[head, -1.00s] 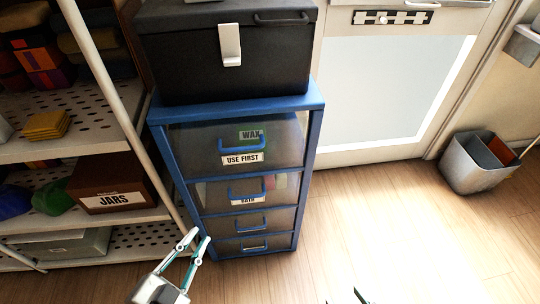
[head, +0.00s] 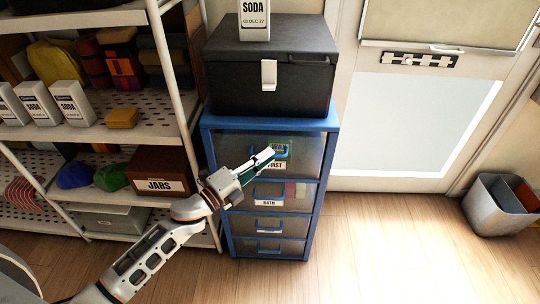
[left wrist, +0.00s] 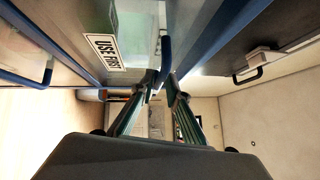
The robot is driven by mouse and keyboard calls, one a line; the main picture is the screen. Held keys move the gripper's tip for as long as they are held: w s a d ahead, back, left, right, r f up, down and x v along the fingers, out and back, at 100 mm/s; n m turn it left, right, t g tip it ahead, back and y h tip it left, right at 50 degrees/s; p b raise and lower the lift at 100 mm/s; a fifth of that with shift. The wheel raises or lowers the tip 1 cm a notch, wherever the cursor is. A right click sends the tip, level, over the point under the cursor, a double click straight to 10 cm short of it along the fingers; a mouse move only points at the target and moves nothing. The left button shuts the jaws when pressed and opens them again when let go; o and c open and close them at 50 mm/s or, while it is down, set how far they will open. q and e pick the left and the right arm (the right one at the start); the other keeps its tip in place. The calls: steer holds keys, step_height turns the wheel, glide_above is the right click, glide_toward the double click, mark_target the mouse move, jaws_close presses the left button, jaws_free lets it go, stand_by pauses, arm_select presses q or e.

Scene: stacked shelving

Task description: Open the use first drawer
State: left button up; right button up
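The use first drawer (head: 225,147) is the top, dark see-through drawer of a blue-framed drawer unit. It looks closed. Its label (left wrist: 105,50) reads USE FIRST in the left wrist view. Its blue handle (left wrist: 165,52) stands out from the front. My left gripper (head: 272,155) is at this handle in the head view and covers part of the label. In the left wrist view my left fingers (left wrist: 162,84) stand apart, one on each side of the handle; firm contact cannot be made out. My right gripper is not in view.
A black box (head: 225,85) with a soda carton (head: 254,22) stands on the unit. Below are the BATH drawer (head: 235,192) and other closed drawers. A shelf rack (head: 205,215) stands close on the left. The floor on the right is clear up to a grey bin (head: 487,210).

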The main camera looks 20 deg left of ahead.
arm_select(q)
steer(key=shift+x, duration=0.9)
jaws_close()
steer(key=shift+s, duration=0.15)
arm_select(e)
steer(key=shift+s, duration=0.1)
